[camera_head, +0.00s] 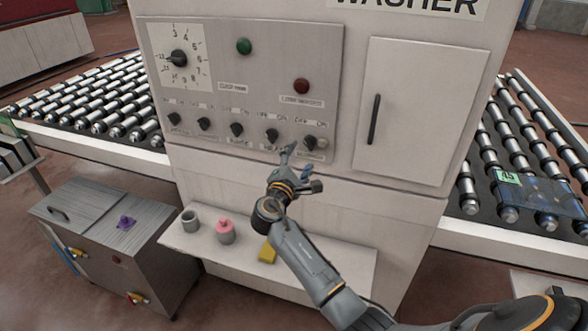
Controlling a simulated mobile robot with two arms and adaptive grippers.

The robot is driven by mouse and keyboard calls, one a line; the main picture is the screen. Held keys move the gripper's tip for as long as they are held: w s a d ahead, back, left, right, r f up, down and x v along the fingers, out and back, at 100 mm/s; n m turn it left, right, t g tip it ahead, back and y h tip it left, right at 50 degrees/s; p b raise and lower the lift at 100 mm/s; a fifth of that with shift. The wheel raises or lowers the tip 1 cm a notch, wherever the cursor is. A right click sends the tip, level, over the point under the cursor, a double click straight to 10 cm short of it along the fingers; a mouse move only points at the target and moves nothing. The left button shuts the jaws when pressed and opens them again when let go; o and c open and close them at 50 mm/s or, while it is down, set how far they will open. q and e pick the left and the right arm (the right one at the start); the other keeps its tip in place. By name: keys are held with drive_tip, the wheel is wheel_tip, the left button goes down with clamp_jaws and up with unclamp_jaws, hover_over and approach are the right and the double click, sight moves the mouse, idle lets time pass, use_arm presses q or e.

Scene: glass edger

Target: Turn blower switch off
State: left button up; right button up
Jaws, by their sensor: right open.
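The washer's grey control panel (262,95) faces me with a row of black rotary switches along its lower part. Their small labels are too blurred to read, so I cannot tell which is the blower switch. The rightmost switch (309,142) and the one left of it (271,136) are closest to my right gripper. My right gripper (302,168) is open and empty, just in front of and below these two switches. One finger points up near the panel's lower edge; contact is not clear. My left gripper is not in view.
A shelf (340,262) below holds a grey cup (190,220), a pink-topped container (226,231) and a yellow block (267,250). A cabinet door (415,110) with a black handle is right of the panel. Roller conveyors (95,100) flank the machine. A metal box (115,245) stands lower left.

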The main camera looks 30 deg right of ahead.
drive_tip(key=v, duration=0.6)
idle(0.3)
drive_tip(key=s+a+f+g+y+b, duration=0.1)
drive_tip(key=s+a+f+y, duration=0.2)
drive_tip(key=f, duration=1.3)
drive_tip(key=s+a+f+g+y+b, duration=0.1)
drive_tip(key=s+f+g+y+b, duration=0.2)
drive_tip(key=f, duration=1.3)
drive_tip(key=s+a+f+m+g+y, duration=0.1)
drive_tip(key=s+a+f+m+y, duration=0.1)
drive_tip(key=s+f, duration=0.7)
drive_tip(key=s+a+f+m+g+y, duration=0.1)
drive_tip(key=s+a+f+m+y, duration=0.15)
drive_tip(key=s+f, duration=0.65)
drive_tip(key=s+f+m+g+y, duration=0.1)
drive_tip(key=s+f, duration=0.4)
drive_tip(key=s, duration=0.5)
drive_tip(key=s+a+f+m+g+y+b, duration=0.1)
drive_tip(key=s+f+m, duration=0.3)
drive_tip(key=s, duration=0.6)
drive_tip(key=s+f+m+g+y+b, duration=0.1)
drive_tip(key=s+f+m+g, duration=0.1)
drive_tip(key=s+f, duration=0.6)
drive_tip(key=shift+s+a+m+g, duration=0.4)
drive_tip(key=shift+s+m, duration=0.25)
drive_tip(key=shift+s, duration=0.35)
